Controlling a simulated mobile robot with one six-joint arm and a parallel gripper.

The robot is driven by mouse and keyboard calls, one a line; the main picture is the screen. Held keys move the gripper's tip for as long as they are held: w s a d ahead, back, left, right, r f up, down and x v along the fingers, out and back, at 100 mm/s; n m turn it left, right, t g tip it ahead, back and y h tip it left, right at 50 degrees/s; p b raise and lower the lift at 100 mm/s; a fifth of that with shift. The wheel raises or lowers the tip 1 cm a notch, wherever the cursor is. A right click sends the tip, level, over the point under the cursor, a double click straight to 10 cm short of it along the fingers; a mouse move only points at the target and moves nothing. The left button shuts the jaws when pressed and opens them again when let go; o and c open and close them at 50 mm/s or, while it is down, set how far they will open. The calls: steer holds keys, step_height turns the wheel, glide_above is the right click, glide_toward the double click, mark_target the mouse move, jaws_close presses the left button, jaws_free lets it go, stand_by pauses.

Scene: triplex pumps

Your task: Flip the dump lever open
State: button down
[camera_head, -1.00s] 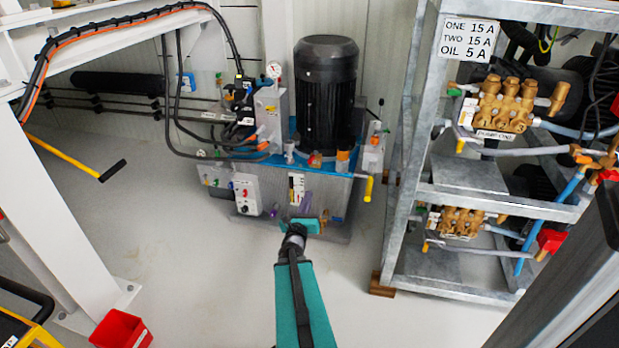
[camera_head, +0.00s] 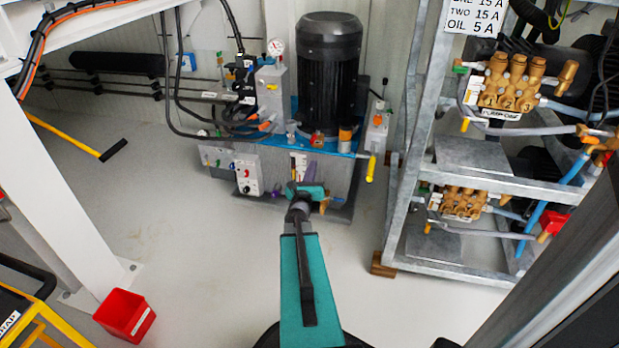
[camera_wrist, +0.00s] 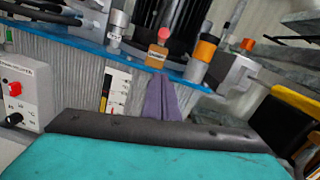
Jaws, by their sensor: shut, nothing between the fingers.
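A lever with a yellow handle (camera_head: 371,167) hangs down from a grey valve block at the right end of the hydraulic unit's tank (camera_head: 338,180). I see no label that names it as the dump lever. My gripper (camera_head: 309,170) is in front of the tank, left of this lever and apart from it. In the wrist view its purple fingers (camera_wrist: 160,92) are together, with nothing between them, and point at the tank front below the blue top edge. A yellow part (camera_wrist: 300,108) shows at the right edge of the wrist view; I cannot tell if it is the lever.
A black motor (camera_head: 330,70) stands on the tank. A control box (camera_head: 247,174) with knobs is on the tank front, at left. A metal rack (camera_head: 400,200) with brass pumps stands close at right. A red bin (camera_head: 125,315) is on the floor at left. Open floor lies in front.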

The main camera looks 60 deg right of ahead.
mark_target(315, 137)
steer(key=w+d+r+b, duration=0.1)
steer(key=w+d+r, duration=0.1)
steer(key=d+r, duration=0.2)
steer(key=shift+w+d+b, duration=0.3)
steer(key=shift+d+b, duration=0.05)
steer(key=shift+b, duration=0.05)
stand_by(0.4)
steer(key=shift+r+p, duration=0.2)
steer(key=shift+p, duration=0.1)
steer(key=shift+r+p, duration=0.15)
steer(key=shift+p, duration=0.65)
